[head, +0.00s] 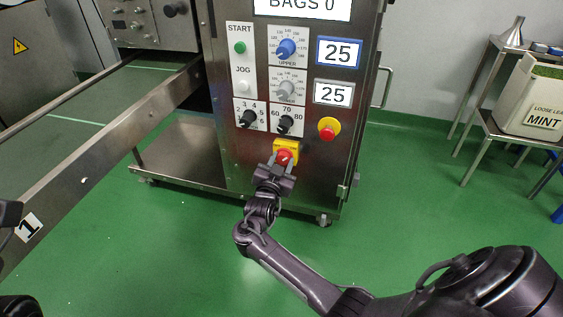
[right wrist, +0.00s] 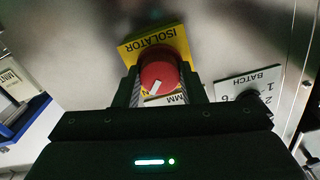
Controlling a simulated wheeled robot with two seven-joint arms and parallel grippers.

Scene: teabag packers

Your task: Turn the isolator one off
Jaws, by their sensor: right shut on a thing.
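The isolator knob (head: 284,157) is a red rotary knob on a yellow plate (head: 286,146), low on the front of the steel machine cabinet. In the right wrist view the red knob (right wrist: 160,78) has a white pointer mark, and the yellow plate (right wrist: 155,47) reads ISOLATOR upside down. My right gripper (head: 281,160) is shut on the knob, with a finger on each side of it. The right gripper also shows in the right wrist view (right wrist: 165,92). The knob's lower edge and part of its label are hidden by the gripper. My left gripper is not in view.
Above the isolator are two dark selector knobs (head: 285,124), and a red emergency button (head: 328,128) is to the right. A conveyor rail marked 1 (head: 90,170) runs along the left. A MINT tub (head: 537,100) stands on a steel table at right. Green floor (head: 410,190) is clear between.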

